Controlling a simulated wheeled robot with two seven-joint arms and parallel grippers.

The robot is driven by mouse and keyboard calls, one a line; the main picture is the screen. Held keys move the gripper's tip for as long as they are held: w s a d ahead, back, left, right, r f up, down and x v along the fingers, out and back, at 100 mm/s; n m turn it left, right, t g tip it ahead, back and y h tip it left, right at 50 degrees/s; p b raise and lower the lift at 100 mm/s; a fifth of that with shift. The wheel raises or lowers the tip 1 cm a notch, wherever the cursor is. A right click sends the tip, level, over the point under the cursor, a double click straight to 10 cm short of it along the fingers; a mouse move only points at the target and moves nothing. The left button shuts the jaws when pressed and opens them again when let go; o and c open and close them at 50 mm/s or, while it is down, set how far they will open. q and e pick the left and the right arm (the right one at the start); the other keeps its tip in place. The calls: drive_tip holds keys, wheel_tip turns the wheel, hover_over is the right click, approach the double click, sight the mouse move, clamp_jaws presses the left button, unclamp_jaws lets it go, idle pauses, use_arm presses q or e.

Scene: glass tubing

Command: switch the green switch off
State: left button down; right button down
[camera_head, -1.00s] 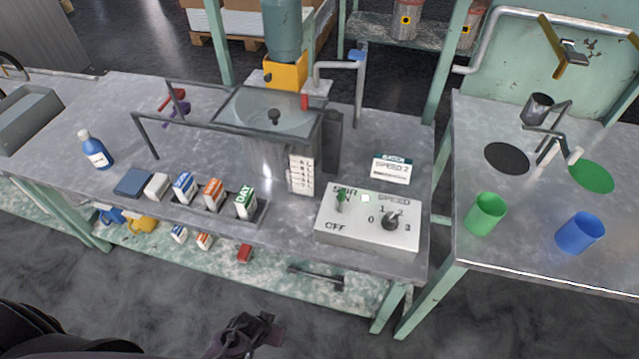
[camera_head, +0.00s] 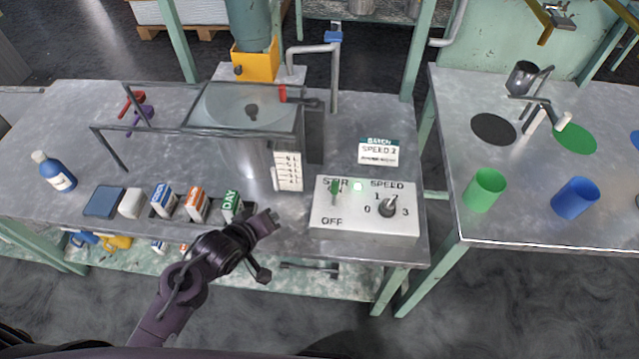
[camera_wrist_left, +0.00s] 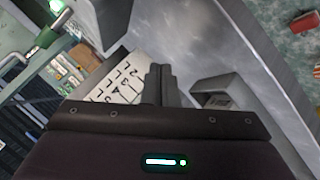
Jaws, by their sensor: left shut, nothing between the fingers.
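The green switch (camera_head: 335,190) is a small lever on the left of the white control box (camera_head: 364,226). It stands between the label STIR above and OFF below, its green part up by STIR. A small pale green light (camera_head: 357,187) glows beside it. My left gripper (camera_head: 275,217) is shut and empty, left of the box and apart from the switch, over the bench's front part. Its closed fingers also show in the left wrist view (camera_wrist_left: 160,82), where I cannot make out the switch for certain. My right gripper is out of view.
A speed knob (camera_head: 388,206) sits right of the switch. A marked card (camera_head: 288,171) on the tank and a small green-and-white DAY carton (camera_head: 231,204) are near my left gripper. A batch sign (camera_head: 378,152) stands behind the box. Green (camera_head: 485,190) and blue (camera_head: 575,197) cups are on the right table.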

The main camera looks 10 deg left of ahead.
sight(334, 193)
use_arm(q)
drive_tip(key=w+d+r+n+t+h, duration=0.2)
drive_tip(key=w+d+r+n+h, duration=0.1)
drive_tip(key=r+n+h, duration=0.2)
drive_tip(key=shift+w+r+n+h, duration=0.15)
drive_tip(key=shift+r+n+h, duration=0.15)
drive_tip(key=shift+n+h, duration=0.35)
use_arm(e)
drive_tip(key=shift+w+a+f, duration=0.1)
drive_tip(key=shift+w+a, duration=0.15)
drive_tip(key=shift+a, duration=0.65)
use_arm(q)
drive_tip(key=shift+w, duration=0.1)
drive_tip(key=w+d, duration=0.1)
drive_tip(key=d, duration=0.1)
drive_tip(key=w+d+f, duration=0.1)
drive_tip(key=w+d, duration=0.1)
drive_tip(key=d, duration=0.1)
drive_tip(key=w+d, duration=0.2)
drive_tip(key=shift+d+f, duration=0.3)
drive_tip(key=shift+f, duration=0.05)
drive_tip(key=shift+s+d+r, duration=0.1)
drive_tip(key=shift+s+d, duration=0.2)
drive_tip(key=shift+s, duration=0.1)
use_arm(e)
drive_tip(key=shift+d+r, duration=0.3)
